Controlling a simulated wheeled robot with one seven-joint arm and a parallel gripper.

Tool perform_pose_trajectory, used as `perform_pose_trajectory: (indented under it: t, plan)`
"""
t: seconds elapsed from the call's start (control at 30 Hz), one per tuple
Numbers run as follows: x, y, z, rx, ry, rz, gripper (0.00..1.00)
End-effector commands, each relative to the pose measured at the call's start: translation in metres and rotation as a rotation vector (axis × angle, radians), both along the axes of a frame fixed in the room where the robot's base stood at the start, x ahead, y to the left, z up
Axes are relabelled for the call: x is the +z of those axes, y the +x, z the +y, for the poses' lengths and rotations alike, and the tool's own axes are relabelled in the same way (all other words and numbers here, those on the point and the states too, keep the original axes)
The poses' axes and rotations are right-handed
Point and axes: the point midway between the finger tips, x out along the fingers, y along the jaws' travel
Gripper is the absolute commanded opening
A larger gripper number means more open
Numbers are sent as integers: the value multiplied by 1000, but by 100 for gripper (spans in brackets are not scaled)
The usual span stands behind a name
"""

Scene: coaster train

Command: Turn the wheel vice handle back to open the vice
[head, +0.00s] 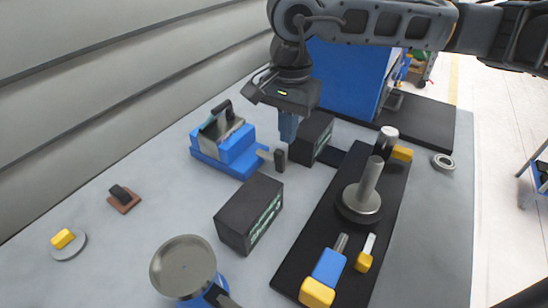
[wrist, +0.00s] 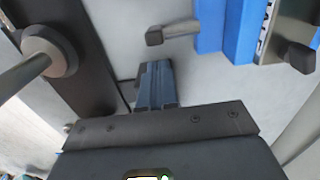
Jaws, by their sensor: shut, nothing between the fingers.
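The blue vice (head: 222,150) stands at the back left of the bench, with a grey piece and a dark curved part on top. A short grey bar runs from its right side to a black handle knob (head: 280,160). In the wrist view the vice (wrist: 238,30) is at the upper right, and the knob (wrist: 154,37) shows at the end of its bar. My gripper (head: 288,138) points down above and beside the knob. In the wrist view its blue fingers (wrist: 155,68) are together and empty, close to the knob; contact cannot be told.
Black boxes (head: 240,218) and (head: 312,138) stand in front of and behind the handle. A dark tray (head: 290,278) to the right holds a grey post on a round base (head: 362,205) and yellow-ended tools. A round-topped blue stand (head: 183,268) is at the front.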

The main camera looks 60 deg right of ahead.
Motion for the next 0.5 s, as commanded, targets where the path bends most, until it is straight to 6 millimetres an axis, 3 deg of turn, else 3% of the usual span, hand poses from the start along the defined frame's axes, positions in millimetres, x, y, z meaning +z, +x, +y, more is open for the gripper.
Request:
perform_pose_trajectory:
  t: [0.5]
  plan:
    - [-7, 0, 0, 0, -1, 0, 0]
